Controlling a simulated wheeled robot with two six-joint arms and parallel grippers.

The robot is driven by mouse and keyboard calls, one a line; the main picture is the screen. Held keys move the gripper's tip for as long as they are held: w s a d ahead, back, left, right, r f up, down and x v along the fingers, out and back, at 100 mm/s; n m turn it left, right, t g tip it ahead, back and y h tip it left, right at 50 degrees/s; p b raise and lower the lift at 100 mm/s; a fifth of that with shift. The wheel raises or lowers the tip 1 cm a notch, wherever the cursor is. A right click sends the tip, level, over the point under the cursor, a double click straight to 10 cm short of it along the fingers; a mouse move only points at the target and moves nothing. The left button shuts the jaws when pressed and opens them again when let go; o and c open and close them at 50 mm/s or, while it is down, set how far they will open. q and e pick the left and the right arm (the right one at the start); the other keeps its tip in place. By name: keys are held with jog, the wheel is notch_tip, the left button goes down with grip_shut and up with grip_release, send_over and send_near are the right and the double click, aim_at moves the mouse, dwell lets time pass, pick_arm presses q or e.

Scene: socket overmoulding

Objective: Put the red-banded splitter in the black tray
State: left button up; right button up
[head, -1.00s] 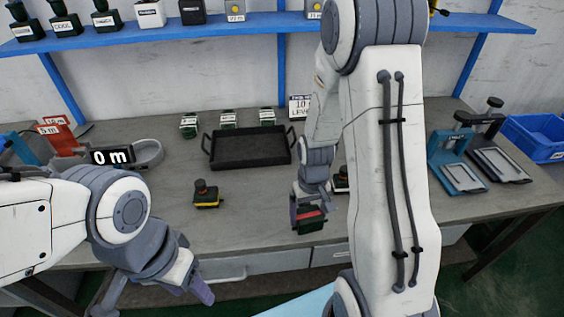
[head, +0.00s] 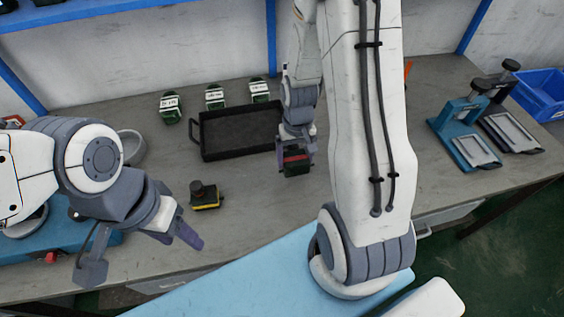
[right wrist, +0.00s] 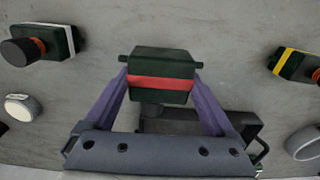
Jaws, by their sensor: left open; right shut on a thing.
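The red-banded splitter (right wrist: 163,82) is dark green with a red band. In the right wrist view it sits between the two fingers of my right gripper (right wrist: 163,92), which is shut on it. In the head view my right gripper (head: 296,150) holds the splitter (head: 296,163) just right of the black tray, and I cannot tell its exact height above the bench. The black tray (head: 205,155) is empty, with a handle at its left; its right end is partly hidden by my right arm. My left gripper (head: 145,250) is open and empty at the front left of the bench.
A yellow-banded splitter (head: 206,198) stands in front of the tray. Several green-and-white items (head: 215,97) stand behind it. Teal (head: 466,140) and black presses stand at right.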

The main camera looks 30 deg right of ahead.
jog(key=w+a+f, duration=0.2)
jog(key=w, duration=0.1)
jog(key=shift+w+a+f, duration=0.25)
jog(key=shift+f, duration=0.1)
jog(key=shift+f+p, duration=0.35)
jog(key=shift+f, duration=1.6)
jog(key=shift+f, duration=0.2)
jog(key=o, duration=1.1)
jog(key=shift+r, duration=0.1)
